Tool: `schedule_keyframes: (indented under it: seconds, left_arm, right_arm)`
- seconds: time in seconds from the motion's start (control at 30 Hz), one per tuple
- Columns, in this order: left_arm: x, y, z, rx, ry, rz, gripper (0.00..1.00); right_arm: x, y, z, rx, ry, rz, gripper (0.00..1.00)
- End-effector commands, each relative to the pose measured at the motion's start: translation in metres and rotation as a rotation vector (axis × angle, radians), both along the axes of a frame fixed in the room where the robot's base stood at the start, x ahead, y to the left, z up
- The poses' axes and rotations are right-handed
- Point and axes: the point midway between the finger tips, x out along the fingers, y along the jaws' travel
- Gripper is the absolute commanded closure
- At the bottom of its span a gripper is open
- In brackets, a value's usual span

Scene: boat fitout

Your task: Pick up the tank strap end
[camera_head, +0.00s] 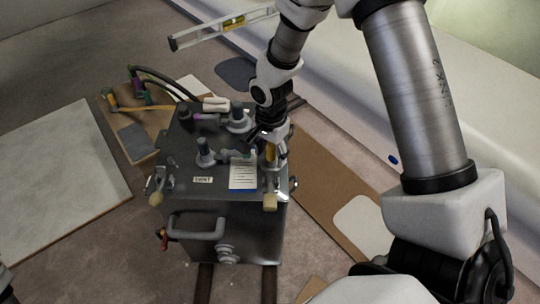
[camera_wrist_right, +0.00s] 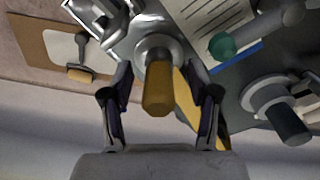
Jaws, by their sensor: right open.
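A dark grey metal tank (camera_head: 240,245) stands on the floor in the head view. A pale tan tab (camera_head: 270,202), which looks like a strap end, hangs at its right front latch. A similar tab (camera_head: 156,199) hangs at the left latch. A tan tab also shows at upper left in the right wrist view (camera_wrist_right: 80,75), outside the jaws. My right gripper (camera_head: 270,146) is open over the tank's right side. In the wrist view its fingers (camera_wrist_right: 160,95) stand either side of a brown-capped fitting (camera_wrist_right: 158,90); contact is unclear. A yellow strip lies partly hidden behind it.
Grey fittings (camera_head: 205,153) and a paper label (camera_head: 243,175) are on the tank top, a handle (camera_head: 196,226) on its front. A board with hoses (camera_head: 130,110) lies behind left. A pale panel (camera_head: 60,180) lies left. A level (camera_head: 225,25) is at the back.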

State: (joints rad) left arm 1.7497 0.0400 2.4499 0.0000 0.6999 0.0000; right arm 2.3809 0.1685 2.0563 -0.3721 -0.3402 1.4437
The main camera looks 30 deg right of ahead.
Motion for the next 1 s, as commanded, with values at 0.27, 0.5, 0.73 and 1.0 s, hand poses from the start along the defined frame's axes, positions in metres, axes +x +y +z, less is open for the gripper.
schedule_keyframes:
  seconds: [0.27,0.5,0.73,1.0]
  left_arm:
    - [0.000,0.000,-0.001,0.000,0.000,0.000,0.60]
    - [0.000,0.000,-0.001,0.000,0.000,0.000,0.60]
    - [0.000,0.000,0.000,0.000,0.000,0.000,0.60]
    - [0.000,0.000,0.016,0.000,0.000,0.000,0.60]
  right_arm:
    - [0.000,0.000,-0.004,0.000,-0.001,0.000,0.51]
    - [0.000,0.000,-0.004,0.000,-0.001,0.000,1.00]
    - [0.000,0.000,-0.002,0.000,-0.001,0.000,1.00]
    - [0.001,0.000,0.050,0.000,-0.005,-0.001,1.00]
